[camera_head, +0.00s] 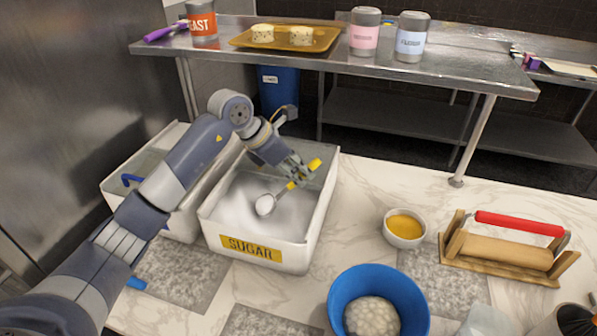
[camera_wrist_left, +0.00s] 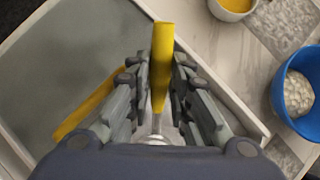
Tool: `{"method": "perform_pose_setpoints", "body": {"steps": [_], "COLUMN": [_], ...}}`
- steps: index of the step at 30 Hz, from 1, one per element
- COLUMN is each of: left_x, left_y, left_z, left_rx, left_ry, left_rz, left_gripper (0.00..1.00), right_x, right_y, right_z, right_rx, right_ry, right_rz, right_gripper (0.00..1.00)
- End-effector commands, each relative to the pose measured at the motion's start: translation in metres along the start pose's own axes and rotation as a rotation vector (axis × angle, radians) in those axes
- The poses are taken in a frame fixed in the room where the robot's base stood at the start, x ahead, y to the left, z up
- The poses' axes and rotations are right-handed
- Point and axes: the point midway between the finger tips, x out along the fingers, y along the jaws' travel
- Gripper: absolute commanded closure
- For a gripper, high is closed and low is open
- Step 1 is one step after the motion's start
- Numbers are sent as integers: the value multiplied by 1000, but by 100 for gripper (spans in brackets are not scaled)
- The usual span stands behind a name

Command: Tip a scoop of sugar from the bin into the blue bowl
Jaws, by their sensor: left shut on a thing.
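The white sugar bin (camera_head: 309,228) stands on the counter with a yellow SUGAR label on its front and white sugar (camera_head: 238,198) inside. My left gripper (camera_head: 298,176) is over the bin, shut on the yellow handle of the scoop (camera_head: 265,204). The scoop's round metal head is at the sugar, and I cannot tell whether it carries any. The yellow handle (camera_wrist_left: 162,62) stands between the fingers in the left wrist view. The blue bowl (camera_head: 340,292) is at the front, right of the bin, with a pale lumpy mass in it. It also shows in the wrist view (camera_wrist_left: 281,98). My right gripper is not in view.
A second white bin (camera_head: 116,188) stands left of the sugar bin. A small bowl of yellow contents (camera_head: 404,240) and a wooden stand with a red-handled rolling pin (camera_head: 518,223) are to the right. A steel table (camera_head: 340,60) with jars and a tray is behind.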

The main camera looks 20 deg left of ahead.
Motion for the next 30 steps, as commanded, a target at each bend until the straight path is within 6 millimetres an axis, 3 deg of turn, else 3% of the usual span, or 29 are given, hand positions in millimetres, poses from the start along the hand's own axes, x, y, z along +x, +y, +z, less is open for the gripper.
{"method": "perform_pose_setpoints", "body": {"steps": [15,22,30], "left_x": [-37,-44,-53], "left_y": [0,0,0], "left_z": [27,31,39], "left_rx": [1,0,0], "left_ry": [-1,5,63], "left_rz": [2,0,-1], "left_gripper": [100,100,100], "right_x": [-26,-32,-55], "right_y": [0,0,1], "right_z": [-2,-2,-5], "right_rx": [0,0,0], "right_ry": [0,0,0], "right_rz": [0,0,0], "right_gripper": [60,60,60]}}
